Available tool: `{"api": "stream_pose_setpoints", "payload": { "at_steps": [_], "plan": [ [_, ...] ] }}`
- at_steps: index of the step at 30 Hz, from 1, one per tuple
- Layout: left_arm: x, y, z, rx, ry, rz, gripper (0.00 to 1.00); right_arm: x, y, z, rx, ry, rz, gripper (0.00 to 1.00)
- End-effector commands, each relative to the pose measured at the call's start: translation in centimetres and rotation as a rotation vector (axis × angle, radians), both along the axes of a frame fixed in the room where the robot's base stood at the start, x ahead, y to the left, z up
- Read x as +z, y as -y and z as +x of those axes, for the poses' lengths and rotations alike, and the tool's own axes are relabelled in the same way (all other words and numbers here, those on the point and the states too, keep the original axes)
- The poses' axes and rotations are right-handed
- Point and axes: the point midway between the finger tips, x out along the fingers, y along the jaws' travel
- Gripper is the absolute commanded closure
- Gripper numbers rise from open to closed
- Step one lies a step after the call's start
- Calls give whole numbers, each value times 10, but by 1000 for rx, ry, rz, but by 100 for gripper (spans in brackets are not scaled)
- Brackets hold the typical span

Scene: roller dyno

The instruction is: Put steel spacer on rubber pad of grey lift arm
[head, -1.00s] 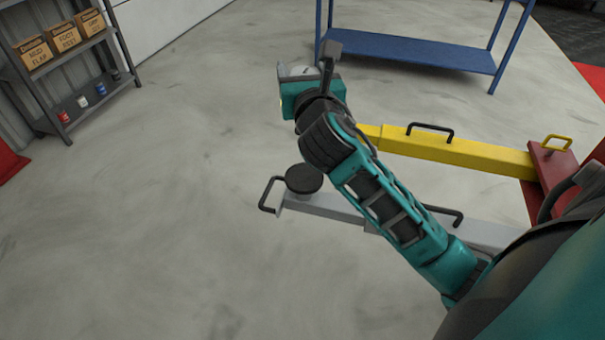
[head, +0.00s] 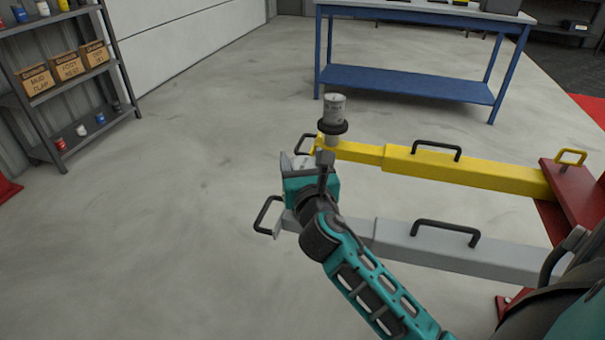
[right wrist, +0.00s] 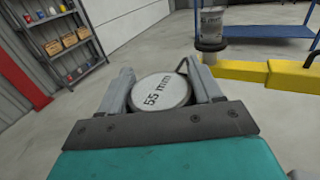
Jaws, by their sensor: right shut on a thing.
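My right gripper (head: 308,162) is shut on a steel spacer, whose round top marked "55 mm" (right wrist: 161,92) shows between the two fingers (right wrist: 163,86) in the right wrist view. The grey lift arm (head: 400,239) runs leftward from the red post, and my gripper covers its outer end in the head view. The arm's rubber pad is hidden behind my gripper and wrist. I cannot tell whether the spacer touches the pad. My left gripper is not in view.
A yellow lift arm (head: 470,171) lies behind, with another steel cylinder (head: 334,107) upright on its black pad (head: 332,127). A blue workbench (head: 405,80) stands farther back. A shelf rack (head: 65,85) stands at left. The floor between is clear.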

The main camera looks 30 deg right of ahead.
Motion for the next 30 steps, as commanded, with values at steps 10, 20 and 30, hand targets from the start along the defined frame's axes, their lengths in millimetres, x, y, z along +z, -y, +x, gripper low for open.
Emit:
{"api": "stream_pose_setpoints", "payload": {
  "at_steps": [10, 20, 30],
  "plan": [
    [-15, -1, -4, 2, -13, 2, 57, -16, 0, 0, 1, 3, 0, 80],
    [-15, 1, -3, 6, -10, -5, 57, -20, 0, 0, 1, 0, 0, 18],
    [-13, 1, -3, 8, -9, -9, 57, -18, 0, 0, 1, 0, 0, 10]
  ]
}}
